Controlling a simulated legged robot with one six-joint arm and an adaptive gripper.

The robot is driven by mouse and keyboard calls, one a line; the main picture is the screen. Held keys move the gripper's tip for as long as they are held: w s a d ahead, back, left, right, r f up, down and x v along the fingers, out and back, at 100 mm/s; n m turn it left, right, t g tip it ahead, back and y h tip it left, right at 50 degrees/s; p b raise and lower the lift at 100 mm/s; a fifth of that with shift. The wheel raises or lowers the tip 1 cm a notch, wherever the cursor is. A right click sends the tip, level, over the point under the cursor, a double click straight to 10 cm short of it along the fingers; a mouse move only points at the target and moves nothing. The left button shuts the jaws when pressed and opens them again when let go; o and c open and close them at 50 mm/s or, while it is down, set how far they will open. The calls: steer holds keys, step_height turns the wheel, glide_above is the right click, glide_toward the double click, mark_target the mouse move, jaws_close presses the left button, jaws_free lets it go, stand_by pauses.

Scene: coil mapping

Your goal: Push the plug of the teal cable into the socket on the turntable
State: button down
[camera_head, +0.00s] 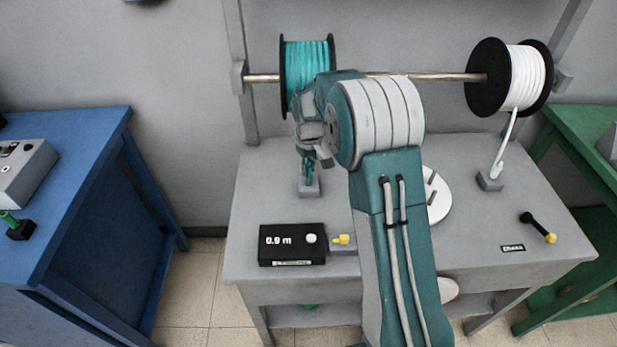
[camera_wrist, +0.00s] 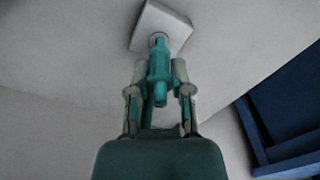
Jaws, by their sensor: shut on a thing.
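My gripper (camera_head: 308,160) is at the left back of the grey bench, low over a small grey block (camera_head: 309,189). In the wrist view its fingers (camera_wrist: 159,92) are shut on the teal plug (camera_wrist: 158,68). The plug's far end meets a pale round part of the block (camera_wrist: 160,28); I cannot tell whether it sits in it or just above. The teal cable is wound on a black-flanged spool (camera_head: 307,60) above. The white turntable (camera_head: 438,205) is partly hidden behind my arm, with a dark slot-like mark on it. I cannot make out its socket clearly.
A white spool (camera_head: 525,77) shares the rod (camera_head: 430,77); its white cable hangs to another block (camera_head: 490,181). A black box reading 0.9 m (camera_head: 291,244), a yellow piece (camera_head: 341,239) and a black-and-yellow handle (camera_head: 538,227) are on the bench. A blue table (camera_head: 90,190) stands left.

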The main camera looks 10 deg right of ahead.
steer(key=shift+r, duration=1.75)
